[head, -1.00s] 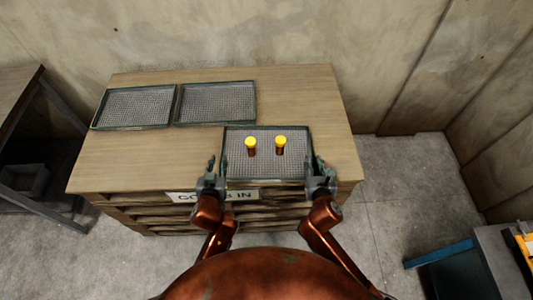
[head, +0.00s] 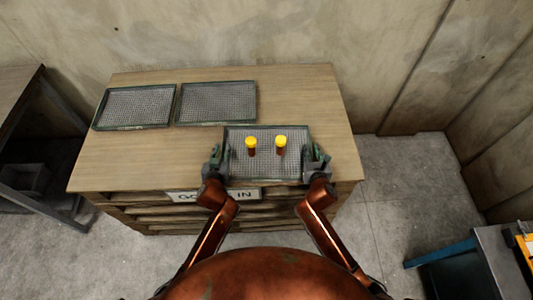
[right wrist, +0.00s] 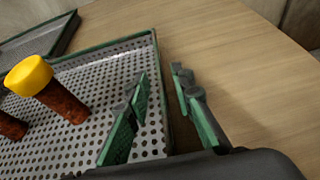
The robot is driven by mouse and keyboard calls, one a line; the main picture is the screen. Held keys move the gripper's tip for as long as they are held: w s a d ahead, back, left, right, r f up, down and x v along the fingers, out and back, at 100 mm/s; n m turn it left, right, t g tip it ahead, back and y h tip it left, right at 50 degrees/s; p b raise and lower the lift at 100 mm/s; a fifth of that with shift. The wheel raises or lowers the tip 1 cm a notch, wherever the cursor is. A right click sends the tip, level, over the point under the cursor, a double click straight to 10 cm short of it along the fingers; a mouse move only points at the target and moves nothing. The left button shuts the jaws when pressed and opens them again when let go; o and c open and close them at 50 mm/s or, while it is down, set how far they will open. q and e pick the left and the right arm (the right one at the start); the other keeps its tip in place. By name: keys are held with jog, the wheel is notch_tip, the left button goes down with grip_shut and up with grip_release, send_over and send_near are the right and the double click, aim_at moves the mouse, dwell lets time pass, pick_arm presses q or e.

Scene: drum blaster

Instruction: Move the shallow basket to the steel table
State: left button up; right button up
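A shallow basket (head: 265,174) with a green rim and a perforated grey floor sits at the front edge of the wooden-topped bench (head: 140,165). Two brown bottles with yellow caps, a left one (head: 251,147) and a right one (head: 281,146), stand in it. My left gripper (head: 216,160) is at the basket's left side; its finger gap is not clear. My right gripper (head: 315,158) is at the right side. In the right wrist view its fingers (right wrist: 160,110) are apart, one inside the basket and one outside, with the rim between them. I cannot tell which surface is the steel table.
Two similar empty baskets, a left one (head: 135,107) and a right one (head: 216,102), lie at the back left of the bench. A grey table (head: 500,250) shows at lower right, another table (head: 18,85) at far left. Concrete walls stand behind and right.

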pick_arm(q)
grip_shut()
pick_arm(e)
grip_shut()
dwell(0.4)
